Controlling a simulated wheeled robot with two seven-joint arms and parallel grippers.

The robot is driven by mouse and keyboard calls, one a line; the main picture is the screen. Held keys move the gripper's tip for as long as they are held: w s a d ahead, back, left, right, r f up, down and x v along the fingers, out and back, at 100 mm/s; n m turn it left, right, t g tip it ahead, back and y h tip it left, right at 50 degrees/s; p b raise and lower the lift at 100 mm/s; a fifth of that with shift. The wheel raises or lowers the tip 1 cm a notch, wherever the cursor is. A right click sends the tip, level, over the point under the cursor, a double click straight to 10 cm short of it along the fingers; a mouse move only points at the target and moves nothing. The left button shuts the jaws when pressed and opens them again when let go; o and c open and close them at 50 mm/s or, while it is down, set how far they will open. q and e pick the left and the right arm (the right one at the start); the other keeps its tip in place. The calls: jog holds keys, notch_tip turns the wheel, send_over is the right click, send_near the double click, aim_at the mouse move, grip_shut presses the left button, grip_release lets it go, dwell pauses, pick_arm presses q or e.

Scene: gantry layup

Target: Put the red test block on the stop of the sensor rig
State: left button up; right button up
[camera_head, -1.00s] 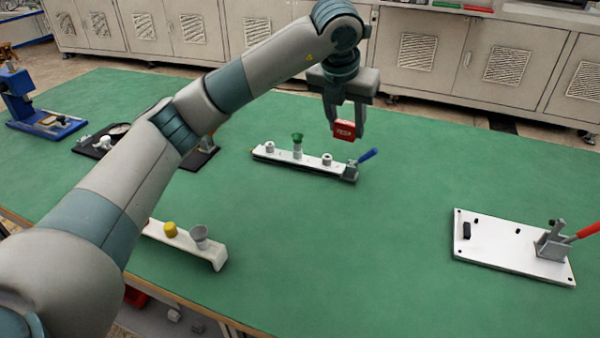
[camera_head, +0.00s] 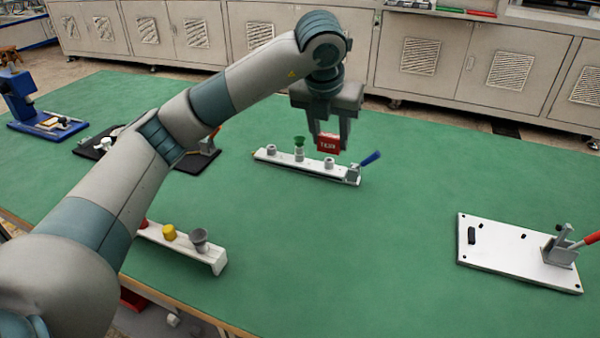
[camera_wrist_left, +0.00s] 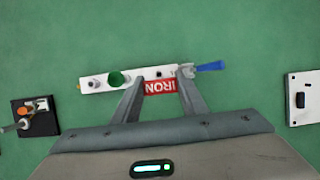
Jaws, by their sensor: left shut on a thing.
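The red test block (camera_head: 328,142) carries white lettering. My left gripper (camera_head: 328,146) is shut on it and holds it above the right half of a white rail (camera_head: 272,159). This rail, probably the sensor rig, bears grey posts, a green-topped post (camera_head: 299,142) and a blue lever (camera_head: 371,158) at its right end. In the left wrist view the red block (camera_wrist_left: 160,87) lies between the fingertips, and the rail (camera_wrist_left: 140,75) shows just beyond it. I cannot tell which part is the stop, nor the exact height gap. My right gripper is not in view.
A white plate (camera_head: 505,251) with a red-handled clamp stands at the right. A second white rail (camera_head: 205,251) with red, yellow and grey pieces lies at front left. A dark fixture (camera_head: 200,158) and a blue stand (camera_head: 22,105) are farther left. The green table's middle is clear.

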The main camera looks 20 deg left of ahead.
pick_arm(q)
jog(key=s+a+f, duration=0.4)
jog(key=s, duration=0.1)
jog(key=shift+a, duration=0.35)
jog(key=shift+f, duration=0.1)
jog(key=shift+f, duration=1.95)
jog(key=shift+f, duration=0.15)
jog(key=o, duration=1.3)
jog(key=v, duration=1.2)
